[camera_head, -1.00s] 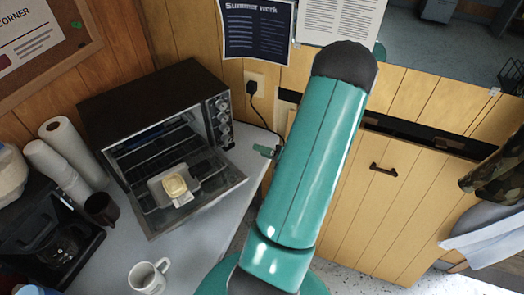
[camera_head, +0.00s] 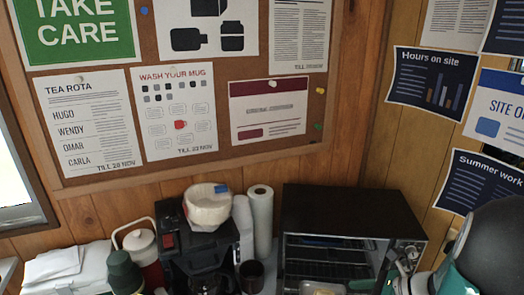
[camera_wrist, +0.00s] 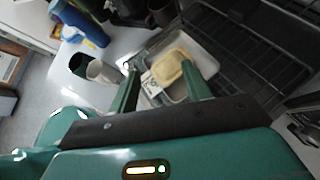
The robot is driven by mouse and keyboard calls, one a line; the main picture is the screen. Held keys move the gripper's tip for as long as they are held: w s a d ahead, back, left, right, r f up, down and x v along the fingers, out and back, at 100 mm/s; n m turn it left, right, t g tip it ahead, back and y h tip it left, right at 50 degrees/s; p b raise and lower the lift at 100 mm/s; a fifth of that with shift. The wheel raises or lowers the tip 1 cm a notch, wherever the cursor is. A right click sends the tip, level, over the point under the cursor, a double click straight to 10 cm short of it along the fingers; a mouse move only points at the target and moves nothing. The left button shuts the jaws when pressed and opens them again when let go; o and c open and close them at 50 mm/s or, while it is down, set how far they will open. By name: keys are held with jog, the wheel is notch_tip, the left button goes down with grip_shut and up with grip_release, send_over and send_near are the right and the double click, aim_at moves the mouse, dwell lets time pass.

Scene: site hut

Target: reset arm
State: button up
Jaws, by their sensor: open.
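My gripper (camera_wrist: 160,68) is open in the wrist view, with its two green fingers apart. Between and beyond the fingers is a grey tray (camera_wrist: 205,62) holding a pale yellow block-like item (camera_wrist: 168,67). Nothing shows gripped. The tray and item sit by the dark wire rack of the toaster oven (camera_wrist: 250,45). In the head view the oven (camera_head: 350,212) stands at lower right, and the pale item (camera_head: 322,289) shows at the bottom edge. My teal arm fills the lower right corner there.
A coffee maker (camera_head: 170,240) with a white bowl-like thing (camera_head: 208,205) on top stands left of the oven. Paper rolls (camera_head: 260,218) and a dark mug (camera_head: 252,275) stand between them. A blue cylinder (camera_wrist: 82,20) lies upper left in the wrist view. A notice board (camera_head: 345,60) hangs behind.

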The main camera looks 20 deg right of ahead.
jog(key=s+a+r+n+g+h, duration=0.1)
jog(key=a+r+n, duration=0.4)
jog(key=n, duration=0.5)
jog(key=s+a+r+n+h, duration=0.2)
jog(key=a+r+n+h, duration=0.2)
jog(key=a+n, duration=0.4)
jog(key=s+a+r+n+g+h, duration=0.1)
jog(key=s+a+r+n+h, duration=0.1)
jog(key=a+r+n, duration=0.4)
jog(key=a+n+h, duration=0.1)
jog(key=n, duration=0.4)
jog(key=shift+a+n+g, duration=0.2)
jog(key=shift+n+g, duration=0.1)
jog(key=shift+s+r, duration=0.1)
